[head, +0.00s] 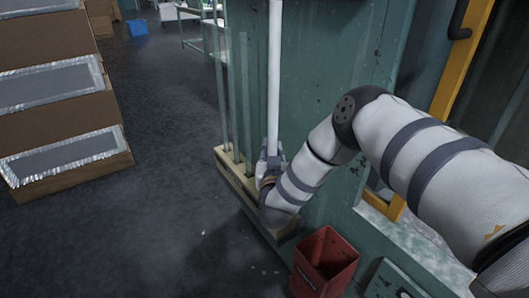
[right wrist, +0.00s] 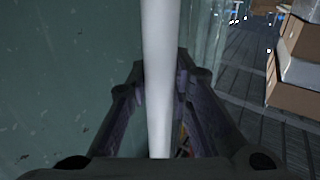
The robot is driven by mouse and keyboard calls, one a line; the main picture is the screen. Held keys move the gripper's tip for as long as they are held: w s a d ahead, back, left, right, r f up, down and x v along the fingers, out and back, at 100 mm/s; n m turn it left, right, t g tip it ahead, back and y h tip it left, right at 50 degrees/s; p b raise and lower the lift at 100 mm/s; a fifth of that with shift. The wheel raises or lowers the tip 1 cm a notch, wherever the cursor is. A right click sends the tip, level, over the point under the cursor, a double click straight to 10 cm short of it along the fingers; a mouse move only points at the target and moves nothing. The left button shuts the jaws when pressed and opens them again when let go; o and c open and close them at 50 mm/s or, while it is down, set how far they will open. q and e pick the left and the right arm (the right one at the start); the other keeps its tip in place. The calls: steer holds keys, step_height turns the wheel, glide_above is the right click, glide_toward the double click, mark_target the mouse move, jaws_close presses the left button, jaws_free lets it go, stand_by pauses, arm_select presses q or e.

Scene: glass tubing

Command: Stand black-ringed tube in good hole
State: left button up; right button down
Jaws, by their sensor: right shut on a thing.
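A long white tube (head: 274,75) stands about upright in the head view, its top cut off by the frame. My right gripper (head: 271,158) is shut on it near its lower part. In the right wrist view the white tube (right wrist: 160,50) runs between the two fingers of the gripper (right wrist: 158,90). I cannot make out a black ring on it. A pale wooden rack (head: 238,178) is fixed low along the green panel, beside and partly behind my gripper. The tube's lower end and any hole under it are hidden by my gripper and arm. My left gripper is not in view.
Several thin greenish glass tubes (head: 244,100) stand upright in the rack, left of the white tube. A red bin (head: 325,262) is at the lower front. Stacked brown boxes (head: 60,125) stand at the left. The dark floor between is clear.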

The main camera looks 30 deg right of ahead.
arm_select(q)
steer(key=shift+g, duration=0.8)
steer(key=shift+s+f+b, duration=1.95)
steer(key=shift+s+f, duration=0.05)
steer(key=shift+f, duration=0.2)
arm_select(e)
steer(key=d+f, duration=0.3)
steer(key=f, duration=0.6)
steer(key=shift+d, duration=0.15)
steer(key=shift+w, duration=0.15)
steer(key=c, duration=1.4)
jaws_free()
steer(key=shift+o, duration=0.2)
